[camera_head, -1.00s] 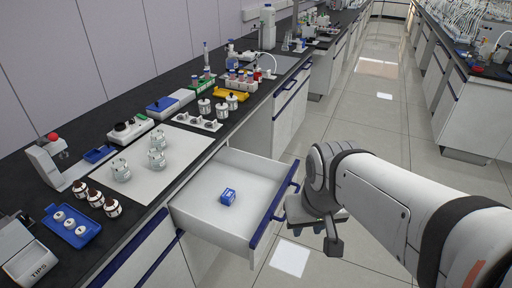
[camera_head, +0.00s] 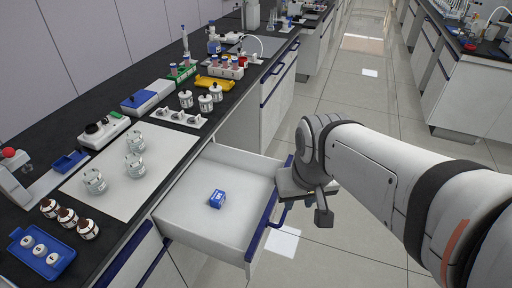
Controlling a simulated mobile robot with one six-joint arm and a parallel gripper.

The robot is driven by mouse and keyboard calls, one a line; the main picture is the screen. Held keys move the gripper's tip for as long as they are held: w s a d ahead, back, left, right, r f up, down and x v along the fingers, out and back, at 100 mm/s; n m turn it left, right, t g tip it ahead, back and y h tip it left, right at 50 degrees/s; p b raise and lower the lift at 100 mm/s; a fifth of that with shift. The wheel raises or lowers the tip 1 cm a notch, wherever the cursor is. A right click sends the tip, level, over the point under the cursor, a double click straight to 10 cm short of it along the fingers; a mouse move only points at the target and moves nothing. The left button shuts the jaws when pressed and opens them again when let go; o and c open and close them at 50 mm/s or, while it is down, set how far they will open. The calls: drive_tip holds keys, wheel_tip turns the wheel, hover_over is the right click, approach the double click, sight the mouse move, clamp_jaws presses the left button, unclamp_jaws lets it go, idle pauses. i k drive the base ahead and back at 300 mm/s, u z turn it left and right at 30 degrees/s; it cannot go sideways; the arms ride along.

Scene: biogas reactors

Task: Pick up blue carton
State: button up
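The blue carton (camera_head: 217,198) is a small box with white marks. It lies inside the open white drawer (camera_head: 178,211), on the drawer's bottom. My gripper (camera_head: 322,214) hangs to the right of the drawer, outside its blue-handled front and apart from the carton. It is seen from behind and the side, and the state of its fingers is not clear. I see nothing held in it.
The tiled floor (camera_head: 345,110) on the right is clear.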

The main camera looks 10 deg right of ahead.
sight(218, 198)
drive_tip(key=z, duration=0.05)
drive_tip(key=k, duration=1.3)
drive_tip(key=u, duration=0.6)
drive_tip(key=i, duration=1.7)
drive_tip(key=z, duration=0.35)
